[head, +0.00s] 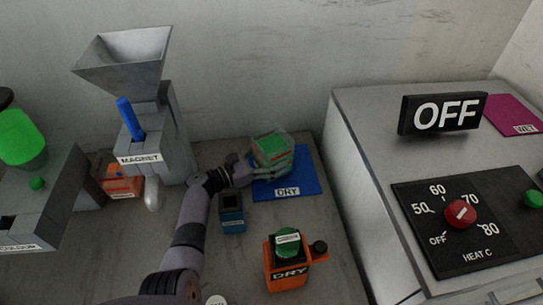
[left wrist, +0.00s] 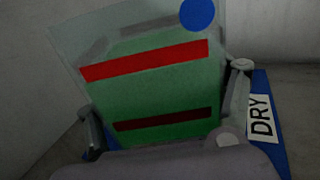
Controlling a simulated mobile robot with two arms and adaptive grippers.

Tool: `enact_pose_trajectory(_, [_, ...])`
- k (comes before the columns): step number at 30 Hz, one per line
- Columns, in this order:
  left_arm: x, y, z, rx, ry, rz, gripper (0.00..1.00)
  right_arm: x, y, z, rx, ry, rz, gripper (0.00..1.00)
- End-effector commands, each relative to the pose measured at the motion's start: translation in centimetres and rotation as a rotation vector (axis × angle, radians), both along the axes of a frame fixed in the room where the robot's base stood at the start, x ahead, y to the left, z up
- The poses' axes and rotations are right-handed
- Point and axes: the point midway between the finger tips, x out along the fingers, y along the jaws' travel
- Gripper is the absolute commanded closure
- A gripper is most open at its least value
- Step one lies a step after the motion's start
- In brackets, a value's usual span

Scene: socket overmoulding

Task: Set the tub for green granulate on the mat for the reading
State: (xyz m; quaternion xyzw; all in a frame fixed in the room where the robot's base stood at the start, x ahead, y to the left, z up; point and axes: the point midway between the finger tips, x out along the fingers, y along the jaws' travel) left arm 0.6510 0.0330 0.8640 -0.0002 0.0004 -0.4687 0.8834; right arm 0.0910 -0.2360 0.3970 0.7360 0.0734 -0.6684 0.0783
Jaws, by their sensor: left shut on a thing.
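The tub for green granulate (head: 271,149) is a clear tub with green contents and red bands. In the head view it is over the far left part of the blue mat labelled DRY (head: 300,184). My left gripper (head: 268,172) is shut on the tub from the left and front. In the left wrist view the tub (left wrist: 160,95) fills the middle, slightly tilted in the picture, between the two fingers. The blue mat (left wrist: 262,85) shows behind it on the right. I cannot tell whether the tub's base touches the mat. My right gripper is not in view.
A grey magnet hopper (head: 160,140) stands left of my arm. A grey cabinet with a heat dial (head: 460,213) rises on the right.

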Motion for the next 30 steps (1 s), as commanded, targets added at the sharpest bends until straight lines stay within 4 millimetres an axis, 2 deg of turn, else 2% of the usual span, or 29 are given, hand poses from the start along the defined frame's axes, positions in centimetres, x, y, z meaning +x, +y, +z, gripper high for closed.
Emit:
enact_pose_trajectory(7, [0.06,-0.01,-0.22,-0.002,-0.003,0.0,0.72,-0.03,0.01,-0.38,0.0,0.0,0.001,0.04])
enact_pose_trajectory(8, [-0.01,-0.01,-0.32,0.0,0.0,0.0,0.23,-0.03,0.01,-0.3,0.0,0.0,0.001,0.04])
enact_pose_trajectory(9, [-0.01,-0.01,-0.26,0.0,0.0,0.0,0.2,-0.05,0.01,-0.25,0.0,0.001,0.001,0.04])
enact_pose_trajectory(17, [-0.03,-0.02,-0.27,-0.001,0.001,0.0,0.04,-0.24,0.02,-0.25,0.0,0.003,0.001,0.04])
enact_pose_trajectory(26, [-0.03,-0.02,-0.19,-0.001,0.001,-0.001,0.04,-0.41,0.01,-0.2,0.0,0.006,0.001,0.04])
enact_pose_trajectory(30, [-0.36,0.57,0.19,0.001,0.003,0.001,0.04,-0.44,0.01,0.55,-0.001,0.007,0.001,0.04])
